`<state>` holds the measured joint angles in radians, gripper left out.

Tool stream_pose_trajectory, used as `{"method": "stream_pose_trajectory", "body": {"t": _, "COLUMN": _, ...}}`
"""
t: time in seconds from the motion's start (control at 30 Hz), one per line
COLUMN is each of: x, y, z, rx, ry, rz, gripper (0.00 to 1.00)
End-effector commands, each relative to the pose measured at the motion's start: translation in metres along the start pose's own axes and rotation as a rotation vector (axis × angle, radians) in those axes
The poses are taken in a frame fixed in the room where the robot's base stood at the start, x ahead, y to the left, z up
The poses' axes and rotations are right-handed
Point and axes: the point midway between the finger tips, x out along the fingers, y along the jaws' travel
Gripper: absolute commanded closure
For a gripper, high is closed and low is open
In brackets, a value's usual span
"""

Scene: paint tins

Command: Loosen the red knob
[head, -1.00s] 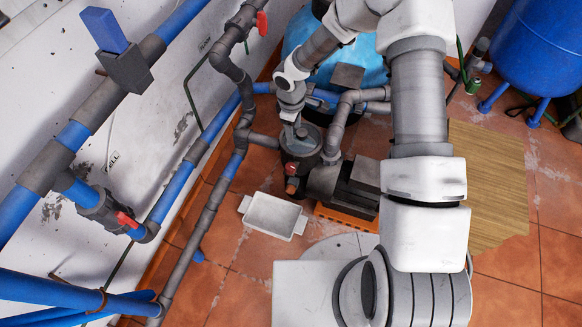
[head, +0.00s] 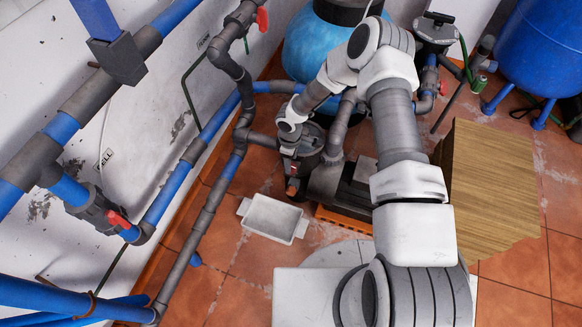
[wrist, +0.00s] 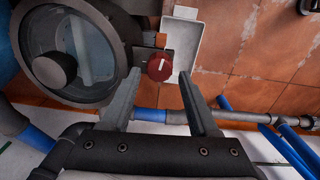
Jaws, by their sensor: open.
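The red knob (wrist: 160,68) is a small round dark red cap with a pale line on its face. It shows in the wrist view beside the clear-lidded pump strainer (wrist: 75,55). In the wrist view my gripper (wrist: 159,76) is open, with one finger on each side of the knob. A gap shows on both sides, and I cannot tell how far the fingertips are from it in depth. In the head view my wrist is over the strainer housing (head: 303,150), and the fingers are hard to make out there.
A white tray (head: 272,218) lies on the tiled floor by the pump (head: 345,183). Grey and blue pipes run along the wall at left, with red valve handles (head: 262,19). A wooden box (head: 492,190) and a blue tank (head: 540,45) stand at right.

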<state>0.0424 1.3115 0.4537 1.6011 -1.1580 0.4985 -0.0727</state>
Motion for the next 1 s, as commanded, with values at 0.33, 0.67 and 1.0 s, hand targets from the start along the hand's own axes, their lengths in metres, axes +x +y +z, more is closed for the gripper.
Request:
{"method": "stream_pose_trajectory", "body": {"t": 0.33, "x": 0.032, "y": 0.000, "z": 0.000, "rx": 0.001, "ry": 0.000, "rz": 0.000, "gripper": 0.39}}
{"method": "stream_pose_trajectory", "body": {"t": 0.67, "x": 0.032, "y": 0.000, "z": 0.000, "rx": 0.001, "ry": 0.000, "rz": 0.000, "gripper": 0.54}}
{"method": "stream_pose_trajectory", "body": {"t": 1.0, "x": 0.032, "y": 0.000, "z": 0.000, "rx": 0.000, "ry": 0.000, "rz": 0.000, "gripper": 1.00}}
